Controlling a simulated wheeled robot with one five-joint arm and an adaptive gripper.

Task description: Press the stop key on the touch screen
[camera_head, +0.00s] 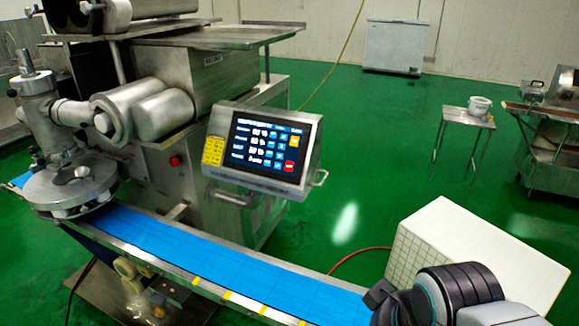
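The touch screen (266,146) is lit in a grey metal housing on the front of the encrusting machine, near the picture's middle. It shows rows of white and blue keys. A red key (289,167) sits at its lower right; its lettering is too small to read, so I cannot tell for sure that it is the stop key. A yellow key sits above it. My arm shows at the lower right, well apart from the screen. A black angular piece (380,295) at its left end may be my gripper; I cannot make out its fingers.
A blue conveyor belt (170,237) runs in front of the machine below the screen. A white tiled box (480,255) stands behind my arm.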

